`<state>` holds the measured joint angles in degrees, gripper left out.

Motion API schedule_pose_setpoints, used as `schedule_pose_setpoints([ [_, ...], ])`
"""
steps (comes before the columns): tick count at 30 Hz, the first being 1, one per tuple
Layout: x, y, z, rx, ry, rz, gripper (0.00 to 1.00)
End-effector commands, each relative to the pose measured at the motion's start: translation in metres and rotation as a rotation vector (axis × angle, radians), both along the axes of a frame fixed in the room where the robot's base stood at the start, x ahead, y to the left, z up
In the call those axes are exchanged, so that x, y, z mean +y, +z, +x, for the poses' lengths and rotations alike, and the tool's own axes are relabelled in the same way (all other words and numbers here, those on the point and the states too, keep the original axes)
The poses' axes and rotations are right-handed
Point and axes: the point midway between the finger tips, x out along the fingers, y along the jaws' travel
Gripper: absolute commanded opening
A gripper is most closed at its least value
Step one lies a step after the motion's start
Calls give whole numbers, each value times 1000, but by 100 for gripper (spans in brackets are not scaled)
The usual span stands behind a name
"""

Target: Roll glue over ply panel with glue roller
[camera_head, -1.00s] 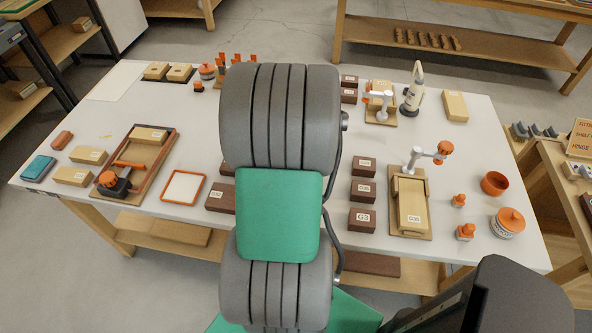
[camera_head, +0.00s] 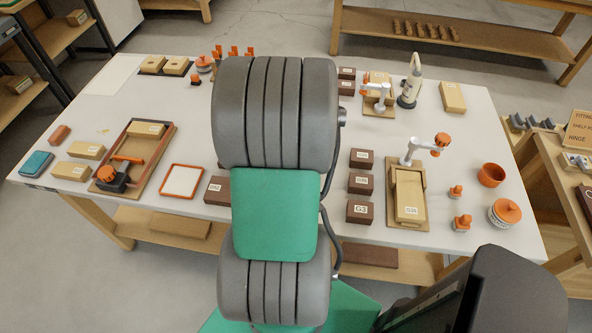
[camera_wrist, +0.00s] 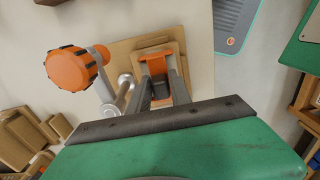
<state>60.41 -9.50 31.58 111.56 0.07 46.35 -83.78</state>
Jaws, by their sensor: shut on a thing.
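In the wrist view my gripper (camera_wrist: 160,88) is shut on an orange and dark piece (camera_wrist: 155,62), which I take to be the glue roller; its shape is mostly hidden by the fingers. Behind it are a tan board (camera_wrist: 122,48) and a white clamp with a large orange knob (camera_wrist: 72,68). In the head view my arm hides the gripper and the middle of the table. A tan panel (camera_head: 410,195) lies on a clamp board at the right. Another tan panel (camera_head: 147,129) lies in a brown-rimmed tray (camera_head: 166,150) at the left. I cannot tell which is the ply panel.
In that tray stands a black and orange tool (camera_head: 112,177). An orange-rimmed white tray (camera_head: 181,181) lies beside it. Dark labelled blocks (camera_head: 360,184) stand right of my arm. An orange bowl (camera_head: 491,175) and lidded pot (camera_head: 504,213) stand at the right. The table's far-left corner holds a pale sheet.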

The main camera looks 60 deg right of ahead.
Motion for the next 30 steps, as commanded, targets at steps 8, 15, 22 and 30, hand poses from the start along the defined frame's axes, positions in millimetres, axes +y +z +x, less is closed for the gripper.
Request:
schedule_pose_setpoints([
  [8,-15,-1,7,0,0,1,0],
  [15,-15,-1,7,0,0,1,0],
  [22,-4,0,2,0,0,1,0],
  [30,9,-1,-4,1,0,3,0],
])
